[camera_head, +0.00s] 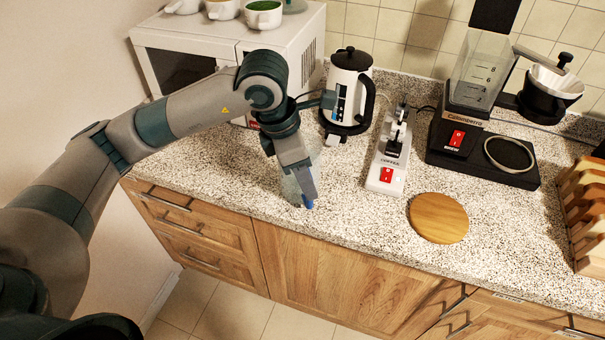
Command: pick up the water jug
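A faint, clear, glass-like shape (289,187), which looks like the water jug, stands on the counter near its front edge. It is mostly hidden behind my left gripper, so its outline is hard to make out. My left gripper (307,197) points down at it from above, with a blue tip showing low at the counter. The fingers are seen edge-on and overlap the clear shape. I cannot tell whether they are apart or closed on it. My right gripper is not in view.
A white kettle (344,92) with black handle stands behind the gripper. A white scale-like coffee device (387,174), a round wooden board (438,218) and a black coffee maker (471,150) are to the right. A microwave (188,42) with cups on top is behind my arm.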

